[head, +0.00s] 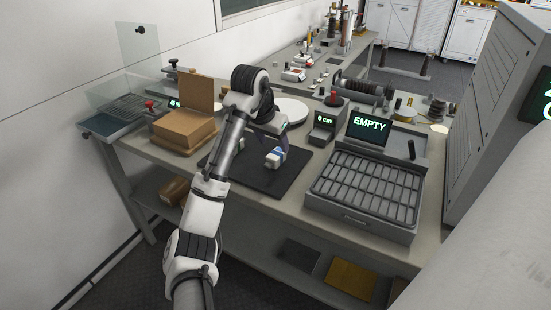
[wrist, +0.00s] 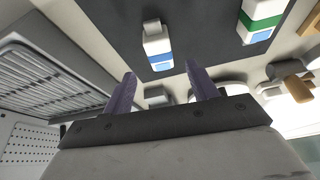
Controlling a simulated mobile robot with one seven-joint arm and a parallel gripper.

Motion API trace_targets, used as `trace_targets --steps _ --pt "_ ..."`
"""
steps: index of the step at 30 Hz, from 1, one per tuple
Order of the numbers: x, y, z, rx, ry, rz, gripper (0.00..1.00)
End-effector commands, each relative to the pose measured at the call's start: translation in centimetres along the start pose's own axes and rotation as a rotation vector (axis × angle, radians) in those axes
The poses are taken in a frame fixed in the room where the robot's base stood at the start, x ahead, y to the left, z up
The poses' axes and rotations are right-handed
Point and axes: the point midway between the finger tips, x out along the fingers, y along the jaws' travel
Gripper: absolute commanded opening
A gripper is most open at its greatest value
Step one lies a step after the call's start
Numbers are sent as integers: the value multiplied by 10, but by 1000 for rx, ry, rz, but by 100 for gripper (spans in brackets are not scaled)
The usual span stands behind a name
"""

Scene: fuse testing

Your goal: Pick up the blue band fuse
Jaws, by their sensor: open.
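A white fuse with a blue band (wrist: 157,46) lies on the dark mat in the wrist view, in line with the gap between my fingers and beyond their tips. In the head view a white and blue fuse (head: 272,160) shows on the mat just below my gripper (head: 279,145). My gripper (wrist: 161,82) is open, with two purple fingers apart and nothing between them. A second white fuse, with a green band and a blue end (wrist: 259,20), lies to the right in the wrist view. My arm and gripper may hide part of the mat in the head view.
The dark mat (head: 247,178) lies on the workbench. A slotted grey tray (head: 365,185) with an "EMPTY" screen (head: 369,129) stands to the right. A brown open box (head: 184,128) stands to the left. A white round plate (head: 291,108) and a small "0 cm" display unit (head: 325,122) stand behind.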

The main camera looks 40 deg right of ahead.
Motion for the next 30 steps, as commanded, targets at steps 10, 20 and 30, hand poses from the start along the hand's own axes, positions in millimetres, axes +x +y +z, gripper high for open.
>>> trace_targets --steps 10,20,30 --pt "31 -1 2 -2 -1 1 58" --pt "64 -1 2 -1 3 -1 58" --pt "64 -1 3 -1 3 -1 35"
